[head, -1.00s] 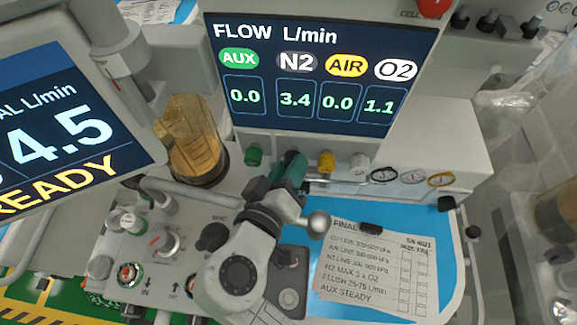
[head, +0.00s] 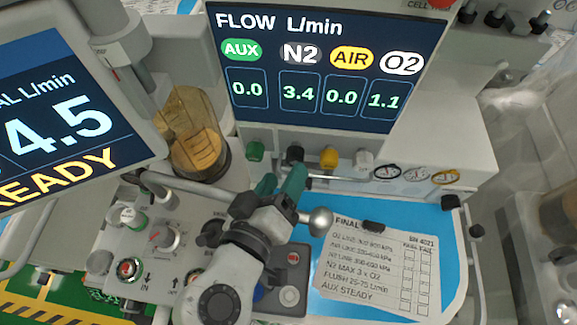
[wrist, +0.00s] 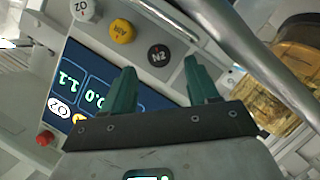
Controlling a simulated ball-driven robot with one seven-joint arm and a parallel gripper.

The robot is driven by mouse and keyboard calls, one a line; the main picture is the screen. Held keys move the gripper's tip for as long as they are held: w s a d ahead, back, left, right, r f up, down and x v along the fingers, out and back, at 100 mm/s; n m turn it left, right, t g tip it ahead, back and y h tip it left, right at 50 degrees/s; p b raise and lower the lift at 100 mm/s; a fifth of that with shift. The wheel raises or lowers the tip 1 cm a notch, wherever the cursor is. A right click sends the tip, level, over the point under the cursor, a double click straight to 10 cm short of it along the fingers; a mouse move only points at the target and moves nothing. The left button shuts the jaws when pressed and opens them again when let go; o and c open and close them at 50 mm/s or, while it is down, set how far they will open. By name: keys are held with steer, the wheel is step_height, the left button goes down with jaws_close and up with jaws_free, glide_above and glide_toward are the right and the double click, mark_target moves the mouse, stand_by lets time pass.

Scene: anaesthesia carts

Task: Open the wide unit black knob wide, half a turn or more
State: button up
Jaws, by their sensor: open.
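The black N2 knob (head: 295,153) sits in the row of knobs under the flow screen (head: 318,70). The screen reads N2 3.4, O2 1.1, AUX 0.0 and AIR 0.0. My gripper (head: 281,180) has teal fingers, is open and empty, and stands just in front of and below the N2 knob, apart from it. In the wrist view the knob's face, marked N2 (wrist: 158,56), shows beyond the gap between the fingertips (wrist: 161,70), roughly centred. A small red mark shows on its face.
A green knob (head: 255,151) is left of the black one; yellow (head: 329,157) and white (head: 363,160) knobs are right. A metal rail (wrist: 245,55) runs near the fingers. An amber canister (head: 195,150) stands left. A paper card (head: 375,262) lies on the blue worktop.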

steer(key=v, duration=0.6)
steer(key=shift+s+b, duration=0.3)
steer(key=shift+b, duration=0.1)
steer(key=shift+r, duration=0.1)
